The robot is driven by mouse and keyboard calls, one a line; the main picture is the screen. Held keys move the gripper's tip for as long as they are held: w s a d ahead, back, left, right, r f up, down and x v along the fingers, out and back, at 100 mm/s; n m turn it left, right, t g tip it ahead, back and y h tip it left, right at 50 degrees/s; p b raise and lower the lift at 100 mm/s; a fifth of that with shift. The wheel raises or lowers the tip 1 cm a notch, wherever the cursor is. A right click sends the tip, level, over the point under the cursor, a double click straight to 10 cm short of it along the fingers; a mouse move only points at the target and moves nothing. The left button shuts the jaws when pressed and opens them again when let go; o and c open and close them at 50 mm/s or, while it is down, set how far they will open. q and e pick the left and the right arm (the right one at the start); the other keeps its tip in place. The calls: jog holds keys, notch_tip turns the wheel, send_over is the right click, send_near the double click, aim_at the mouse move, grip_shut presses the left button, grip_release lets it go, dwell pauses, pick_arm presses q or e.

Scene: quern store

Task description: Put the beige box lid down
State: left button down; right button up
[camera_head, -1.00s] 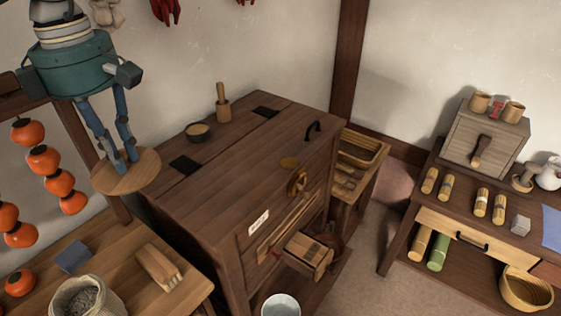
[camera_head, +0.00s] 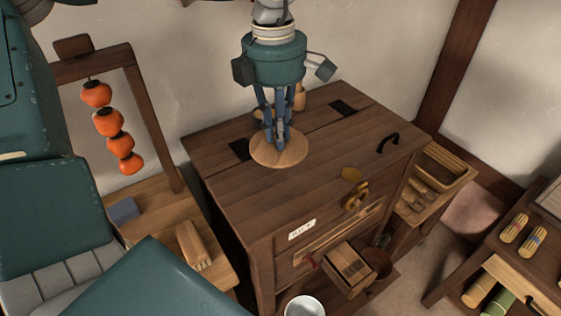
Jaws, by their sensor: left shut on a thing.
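The beige box lid (camera_head: 294,152) is a flat, round, pale wooden disc. My left gripper (camera_head: 276,142) points down from above and is shut on the lid's upper side. The lid is roughly level over the left part of the dark wooden chest's top (camera_head: 320,140). I cannot tell whether it touches the chest or hangs just above it. My right gripper is not in view.
A wooden pestle (camera_head: 299,98) stands partly hidden behind my gripper. Dark inset plates (camera_head: 343,108) and a black handle (camera_head: 388,142) are on the chest top. The chest top's middle and front are clear. A small drawer (camera_head: 350,267) stands open below.

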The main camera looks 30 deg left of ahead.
pick_arm(q)
notch_tip(320, 180, down, 5)
jog(key=shift+p, duration=0.35)
notch_tip(320, 180, down, 4)
jog(key=shift+r+p, duration=0.15)
jog(key=shift+p, duration=0.25)
jog(key=shift+w+f, duration=0.1)
jog(key=shift+f, duration=0.25)
jog(key=shift+f+b, duration=0.15)
jog(key=shift+b, duration=0.2)
jog(key=c, duration=1.7)
grip_release()
jog(key=shift+o, duration=0.2)
